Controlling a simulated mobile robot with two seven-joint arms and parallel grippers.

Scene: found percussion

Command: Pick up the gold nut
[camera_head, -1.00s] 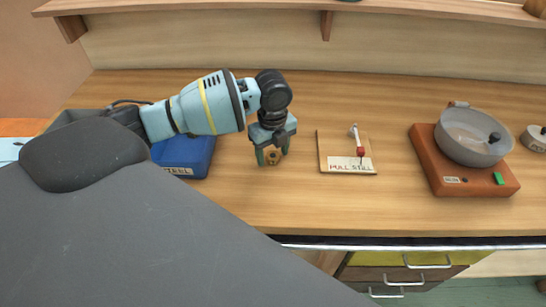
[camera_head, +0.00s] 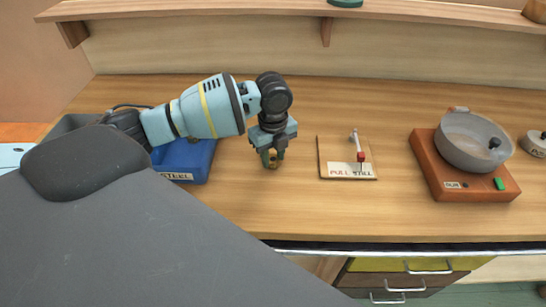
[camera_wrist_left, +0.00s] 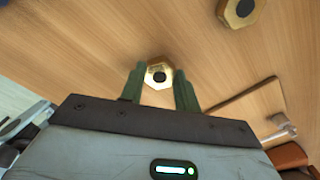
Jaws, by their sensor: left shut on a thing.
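The gold nut (camera_head: 272,164) is a small brass-coloured piece with a dark hole in its middle, at the wooden bench top below my left gripper. My left gripper (camera_head: 273,158) points down and is shut on this nut. In the left wrist view the gold nut (camera_wrist_left: 158,75) sits between the tips of the two green fingers (camera_wrist_left: 159,82). I cannot tell whether it is clear of the bench. A second, larger-looking gold nut (camera_wrist_left: 240,10) lies on the wood at the upper right of the wrist view. My right gripper is not in view.
A blue bin marked STEEL (camera_head: 190,163) stands just left of my gripper. To the right are a board with a red-handled lever (camera_head: 330,158) and a brown base (camera_head: 440,178) bearing a grey pan (camera_head: 465,150). Bare bench lies in front.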

